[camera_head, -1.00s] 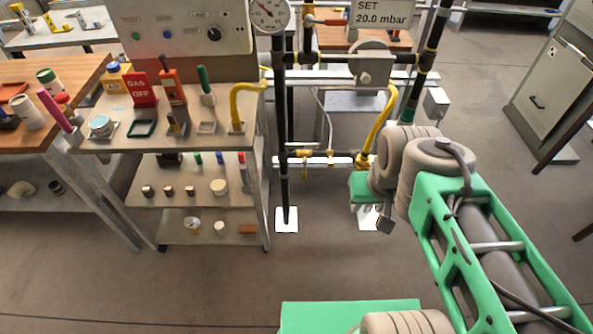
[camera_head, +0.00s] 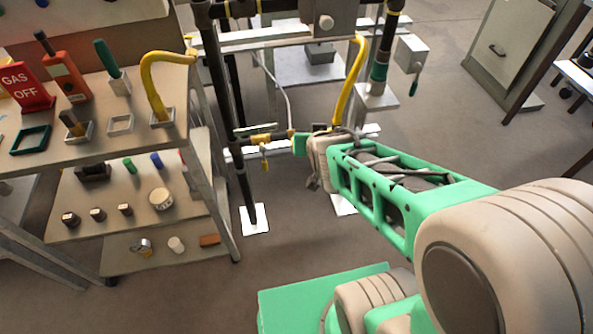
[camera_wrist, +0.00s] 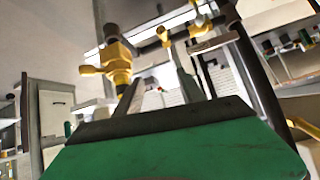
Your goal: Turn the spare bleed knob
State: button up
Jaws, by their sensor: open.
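Yellow valve fittings sit on the low pipe of the black pipe rig. One (camera_head: 262,138) has a small handle hanging below it; I cannot tell which fitting is the spare bleed knob. The wrist view shows a brass-yellow fitting with a winged handle (camera_wrist: 108,62) at upper left, and another yellow fitting (camera_wrist: 166,36) on a crossing pipe. My gripper (camera_wrist: 160,88) is open, its two grey fingers apart beyond the green housing. Nothing shows held between them. In the head view the green end of my arm (camera_head: 300,145) is just right of the low pipe's valves, fingertips hidden.
A grey box (camera_head: 411,55) is at right.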

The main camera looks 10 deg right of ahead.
jog(key=w+a+f+t+b, duration=0.15)
jog(key=f+t+b, duration=0.25)
jog(key=f+b, duration=0.4)
jog(key=w+f+t+b, duration=0.2)
jog(key=f+t+b, duration=0.2)
jog(key=f+b, duration=0.45)
jog(key=w+p, duration=0.4)
jog(key=w, duration=0.3)
jog(key=shift+w+f+m+y, duration=0.3)
jog(key=shift+w+f+y, duration=0.05)
jog(key=shift+f+y, duration=0.05)
jog(key=shift+c, duration=0.6)
grip_shut()
